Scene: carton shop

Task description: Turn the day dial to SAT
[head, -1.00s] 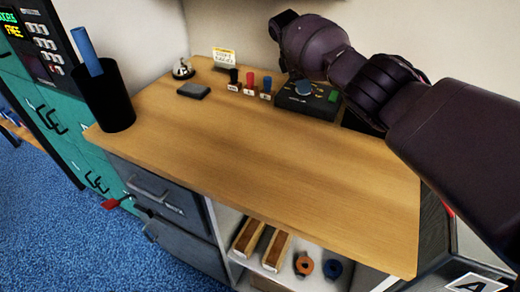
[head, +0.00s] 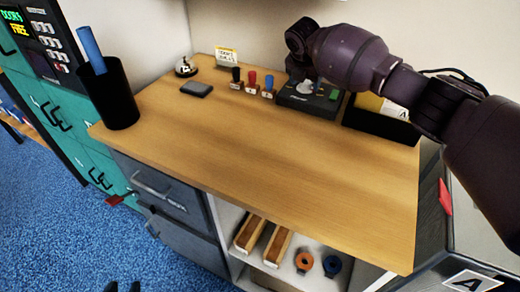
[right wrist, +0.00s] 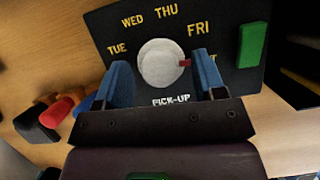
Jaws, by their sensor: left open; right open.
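The day dial is a pale round knob (right wrist: 163,63) with a red pointer mark (right wrist: 185,63) on a black panel (right wrist: 110,45). In the right wrist view the mark points right, below FRI, toward a label mostly hidden by a blue finger; only its last letter, T, shows. TUE, WED and THU are readable. My right gripper (right wrist: 161,78) is open, its blue fingers on either side of the knob; I cannot tell whether they touch it. The dial box (head: 293,101) is at the counter's back in the head view. My left gripper (head: 122,287) barely shows at the bottom edge.
Red, blue and black stampers (head: 252,79) stand left of the dial box. A green block (right wrist: 251,45) is on the panel's right. A black bin (head: 380,123) stands to the right. A black cup (head: 110,98) is at the counter's left. The counter's middle (head: 240,140) is clear.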

